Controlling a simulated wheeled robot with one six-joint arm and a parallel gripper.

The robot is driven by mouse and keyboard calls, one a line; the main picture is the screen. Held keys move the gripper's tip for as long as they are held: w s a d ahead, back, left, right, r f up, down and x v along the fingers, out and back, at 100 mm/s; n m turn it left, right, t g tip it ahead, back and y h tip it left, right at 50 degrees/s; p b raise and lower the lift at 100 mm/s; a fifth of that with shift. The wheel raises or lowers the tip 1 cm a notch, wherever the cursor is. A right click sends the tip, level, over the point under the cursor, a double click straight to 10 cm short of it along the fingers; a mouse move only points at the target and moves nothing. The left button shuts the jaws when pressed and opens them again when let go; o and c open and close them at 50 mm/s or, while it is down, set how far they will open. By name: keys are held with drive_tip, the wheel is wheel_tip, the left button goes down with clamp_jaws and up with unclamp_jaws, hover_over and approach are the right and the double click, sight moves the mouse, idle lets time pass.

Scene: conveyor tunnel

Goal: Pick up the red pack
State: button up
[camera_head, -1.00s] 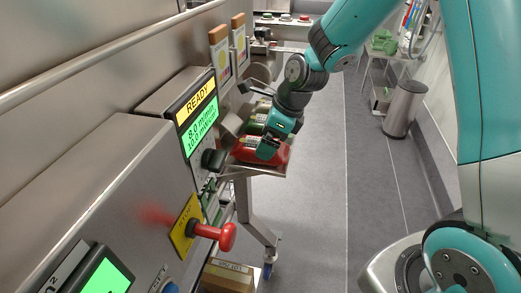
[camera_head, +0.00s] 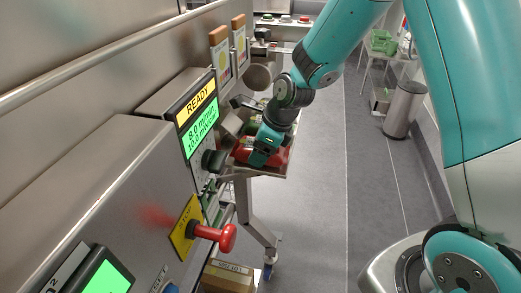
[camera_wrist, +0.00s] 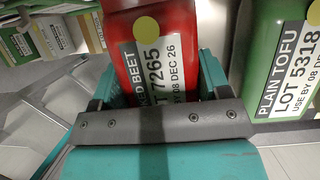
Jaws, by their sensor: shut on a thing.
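The red pack (camera_head: 277,160) lies on a small metal tray (camera_head: 268,174) beside the machine in the head view. In the wrist view the red pack (camera_wrist: 188,18) has a white label reading beet, lot 7265, and a yellow dot. My gripper (camera_head: 262,155) reaches down over it from above. In the wrist view, the two teal fingers of my gripper (camera_wrist: 162,82) are on either side of the pack, shut on it. The pack's near end is hidden behind the gripper body.
A green plain tofu pack (camera_wrist: 285,60) stands close on the right in the wrist view. Several packs (camera_wrist: 50,35) show at upper left. In the head view a red stop knob (camera_head: 215,235) juts out, a carton (camera_head: 228,276) sits below, and the aisle floor (camera_head: 320,210) is clear.

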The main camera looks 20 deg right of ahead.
drive_tip(key=shift+s+d+r, duration=0.1)
drive_tip(key=shift+d+r, duration=0.05)
drive_tip(key=shift+r, duration=0.3)
wheel_tip(320, 180, up, 6)
drive_tip(key=shift+r, duration=0.1)
drive_tip(key=s+d+b, duration=0.1)
drive_tip(key=s+d, duration=1)
drive_tip(key=d, duration=0.5)
drive_tip(key=shift+s, duration=0.3)
